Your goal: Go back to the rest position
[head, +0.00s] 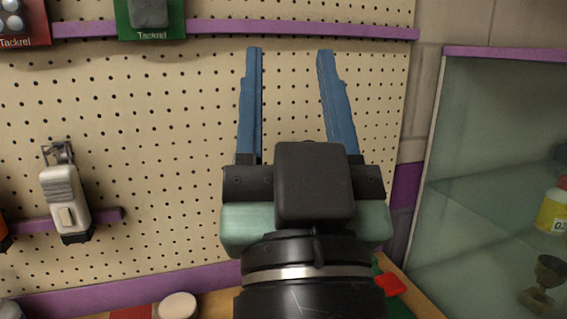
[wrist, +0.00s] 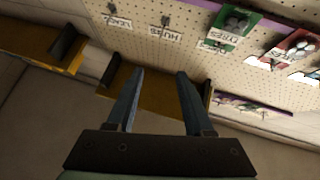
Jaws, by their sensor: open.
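My gripper (head: 290,50) stands upright in the middle of the head view, with its two blue fingers apart and nothing between them. Behind the fingers is the pegboard (head: 180,110). In the wrist view my gripper (wrist: 160,75) also shows open and empty, its fingers pointing toward a yellow-brown shelf edge (wrist: 160,108) and the pegboard (wrist: 275,90).
A glass-fronted cabinet (head: 480,160) stands at the right, with a yellow bottle (head: 553,208) and a cup (head: 545,280) inside. A white and grey tool (head: 66,200) hangs at the left. A white round object (head: 178,306) and a red piece (head: 390,284) lie below.

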